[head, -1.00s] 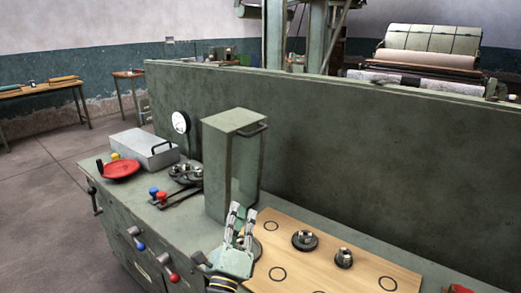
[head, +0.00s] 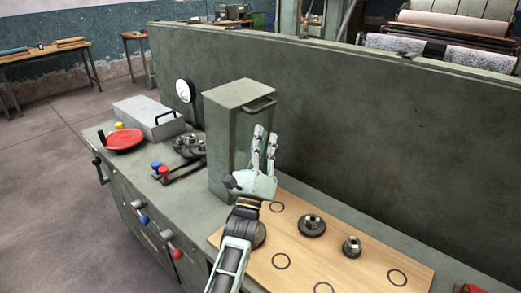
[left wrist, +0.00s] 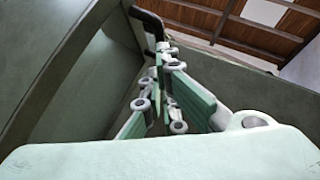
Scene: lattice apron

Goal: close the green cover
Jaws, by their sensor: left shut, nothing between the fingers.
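The green cover (head: 217,140) is a tall box-like hood standing on the green bench. A dark bar handle (head: 260,105) is on its upper front edge. My left gripper (head: 265,134) is shut and empty, fingers pointing up, in front of the hood and below the handle. In the left wrist view the fingers (left wrist: 172,85) point up toward the dark handle (left wrist: 148,22), with green panels (left wrist: 85,75) on the left. I cannot tell whether the fingers touch the hood. My right gripper is not in view.
A grey box (head: 148,117), red wheel (head: 124,138) and small levers (head: 165,172) are to the left. A green wall (head: 380,140) stands behind.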

